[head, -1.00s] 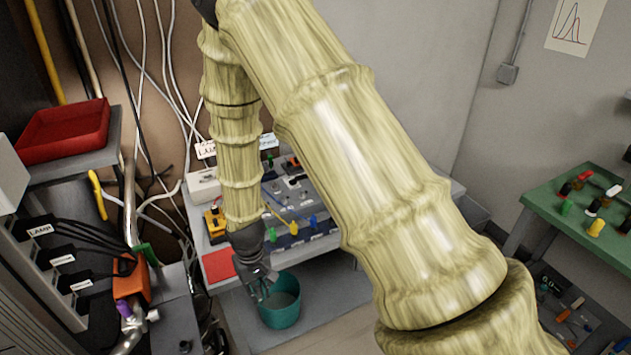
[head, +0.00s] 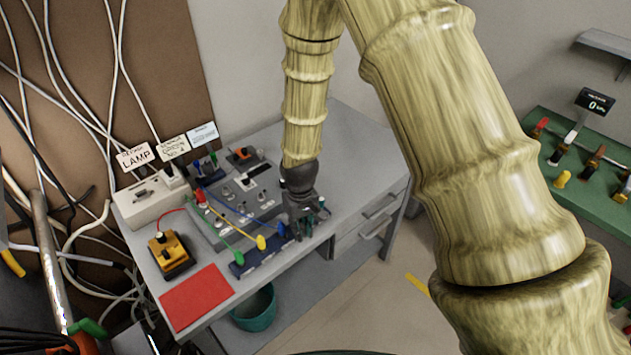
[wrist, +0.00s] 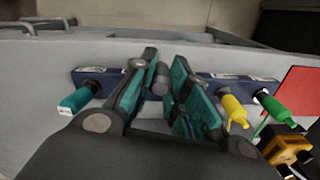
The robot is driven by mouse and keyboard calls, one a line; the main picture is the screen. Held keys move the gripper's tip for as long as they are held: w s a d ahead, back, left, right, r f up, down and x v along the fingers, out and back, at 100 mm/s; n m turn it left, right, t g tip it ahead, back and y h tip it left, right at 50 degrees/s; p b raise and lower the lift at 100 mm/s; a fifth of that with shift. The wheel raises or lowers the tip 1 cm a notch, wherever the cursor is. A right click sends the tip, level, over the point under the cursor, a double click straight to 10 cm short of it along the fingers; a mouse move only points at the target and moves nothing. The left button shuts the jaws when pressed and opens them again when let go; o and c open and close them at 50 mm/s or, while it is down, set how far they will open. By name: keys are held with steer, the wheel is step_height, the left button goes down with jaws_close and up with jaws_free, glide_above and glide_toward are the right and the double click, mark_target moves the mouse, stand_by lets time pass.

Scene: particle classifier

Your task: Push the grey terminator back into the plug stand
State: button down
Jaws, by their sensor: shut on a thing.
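The plug stand is a dark blue bar near the front edge of the bench in the head view (head: 250,262) and across the wrist view (wrist: 208,84). In the wrist view a teal plug (wrist: 78,100) stands at its left, and yellow (wrist: 234,110) and green (wrist: 280,112) plugs at its right. My gripper (wrist: 163,72) is over the middle of the stand, shut on the grey terminator (wrist: 162,80), a short grey cylinder between the fingers. Its lower end and the socket are hard to make out. In the head view my gripper (head: 303,222) hides the stand's right part.
A grey panel (head: 215,205) with knobs and cables lies behind the stand. A yellow-and-black box (head: 170,253) and a red mat (head: 196,297) are to the left. A teal bin (head: 254,310) stands below the bench. A green table (head: 575,150) is at the right.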

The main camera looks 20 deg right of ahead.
steer(key=w+d+r+n+p, duration=0.1)
steer(key=w+r+n+p, duration=0.3)
steer(key=r, duration=0.4)
steer(key=shift+w+d+n+p, duration=0.3)
steer(key=shift+w+n+p, duration=0.1)
steer(key=shift+w+n, duration=0.4)
steer(key=shift+f+b, duration=1.3)
steer(key=shift+f, duration=1.6)
steer(key=shift+f+b, duration=0.3)
steer(key=shift+f, duration=1.2)
steer(key=c, duration=1.3)
jaws_free()
steer(key=shift+r, duration=0.1)
step_height(320, 180, up, 12)
